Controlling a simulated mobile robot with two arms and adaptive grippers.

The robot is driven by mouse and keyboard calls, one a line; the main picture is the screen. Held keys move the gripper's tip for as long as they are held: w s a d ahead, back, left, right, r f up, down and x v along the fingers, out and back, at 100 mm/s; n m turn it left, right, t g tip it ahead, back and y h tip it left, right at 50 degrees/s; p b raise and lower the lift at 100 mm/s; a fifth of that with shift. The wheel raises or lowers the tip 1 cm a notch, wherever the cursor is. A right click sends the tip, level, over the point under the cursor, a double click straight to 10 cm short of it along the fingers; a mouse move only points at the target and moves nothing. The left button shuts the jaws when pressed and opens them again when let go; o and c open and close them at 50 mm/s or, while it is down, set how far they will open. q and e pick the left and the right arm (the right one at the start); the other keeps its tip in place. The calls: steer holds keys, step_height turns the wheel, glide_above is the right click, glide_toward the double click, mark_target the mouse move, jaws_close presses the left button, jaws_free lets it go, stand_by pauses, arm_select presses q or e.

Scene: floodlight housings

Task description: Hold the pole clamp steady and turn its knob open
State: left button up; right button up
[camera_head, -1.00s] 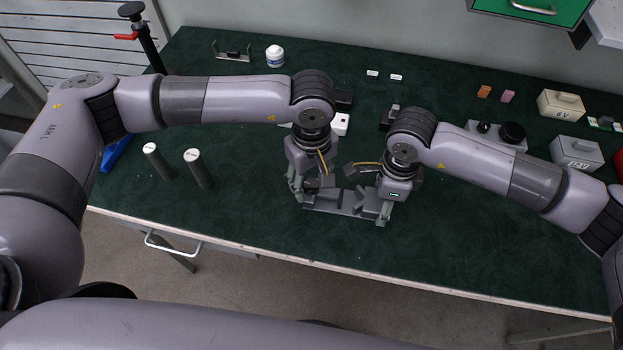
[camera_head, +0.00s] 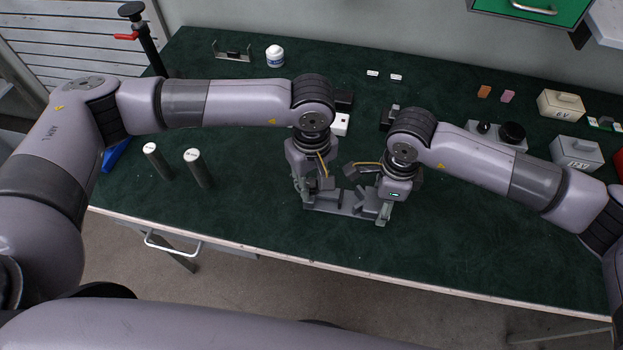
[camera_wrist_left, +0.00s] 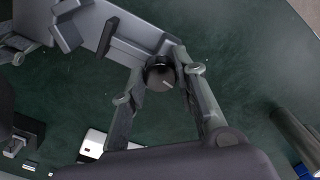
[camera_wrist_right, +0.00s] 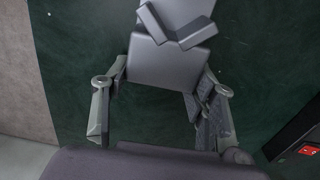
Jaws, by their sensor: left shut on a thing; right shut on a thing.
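The grey pole clamp (camera_head: 343,211) lies across the space between my two grippers, near the table's front edge. Its V-shaped jaw block (camera_wrist_right: 176,27) shows in the right wrist view. Its round black knob (camera_wrist_left: 160,76), with a light pointer line, shows in the left wrist view. My left gripper (camera_wrist_left: 160,85) is shut on the knob, one finger on each side; it stands at the clamp's left end in the head view (camera_head: 306,192). My right gripper (camera_wrist_right: 155,85) is shut on the flat body at the other end; the head view shows it too (camera_head: 380,200).
Two dark cylinders (camera_head: 198,169) stand on the green table left of the clamp. A white block (camera_head: 341,124) and dark parts lie behind the grippers. Grey boxes (camera_head: 576,152) stand at the right. The table in front right of the clamp is clear.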

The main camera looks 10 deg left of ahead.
mark_target(312, 185)
arm_select(q)
jaws_close()
steer(key=shift+n, duration=2.9)
steer(key=o, duration=1)
jaws_free()
steer(key=shift+r, duration=0.1)
step_height(312, 185, up, 12)
steer(key=shift+f, duration=0.1)
